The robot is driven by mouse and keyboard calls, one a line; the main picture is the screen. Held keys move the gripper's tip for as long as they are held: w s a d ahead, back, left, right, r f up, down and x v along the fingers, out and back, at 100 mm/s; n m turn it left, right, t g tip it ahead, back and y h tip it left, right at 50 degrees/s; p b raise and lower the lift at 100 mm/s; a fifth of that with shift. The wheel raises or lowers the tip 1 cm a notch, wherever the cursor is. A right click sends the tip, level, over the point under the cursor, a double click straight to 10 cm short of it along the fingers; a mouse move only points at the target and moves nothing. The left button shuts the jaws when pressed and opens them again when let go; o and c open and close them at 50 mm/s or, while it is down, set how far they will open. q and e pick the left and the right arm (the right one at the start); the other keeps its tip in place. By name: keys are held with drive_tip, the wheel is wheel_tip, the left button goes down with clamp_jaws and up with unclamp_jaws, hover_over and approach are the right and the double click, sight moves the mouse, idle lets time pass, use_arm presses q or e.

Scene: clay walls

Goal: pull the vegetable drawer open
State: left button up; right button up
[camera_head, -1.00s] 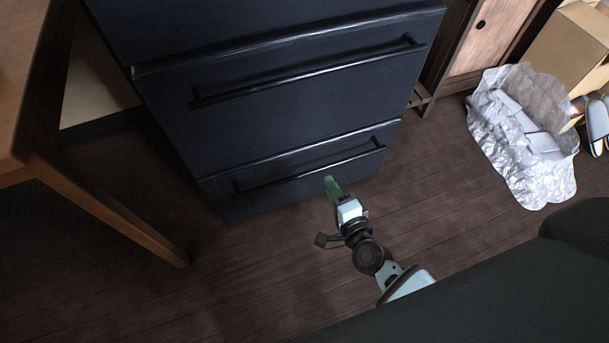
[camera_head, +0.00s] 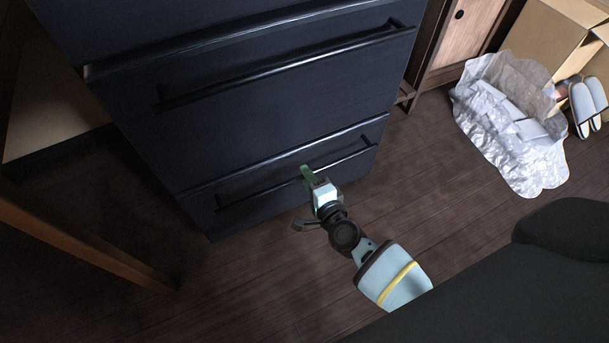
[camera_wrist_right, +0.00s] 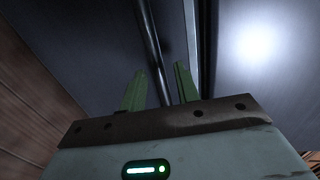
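The dark blue cabinet's lower drawer front (camera_head: 255,179) is in the head view and looks closed, flush with the body. A long dark bar handle (camera_head: 262,191) runs across it. My right gripper (camera_head: 307,174) has green fingers and is at this handle, right of its middle. In the right wrist view, the gripper (camera_wrist_right: 160,88) is open. The handle bar (camera_wrist_right: 149,40) passes between the two fingers, with a gap beside it. Whether a finger touches the bar cannot be told. My left gripper is in neither view.
An upper drawer with a similar handle (camera_head: 290,67) sits above. A crumpled silvery bag (camera_head: 512,125), a cardboard box (camera_head: 545,38) and slippers (camera_head: 583,105) are at the right. A wooden table leg (camera_head: 85,240) stands at the left. The floor (camera_head: 240,285) before the drawer is clear.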

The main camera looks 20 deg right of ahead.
drive_tip(key=shift+w+f, duration=0.2)
drive_tip(key=shift+w, duration=0.6)
drive_tip(key=shift+c, duration=0.3)
clamp_jaws()
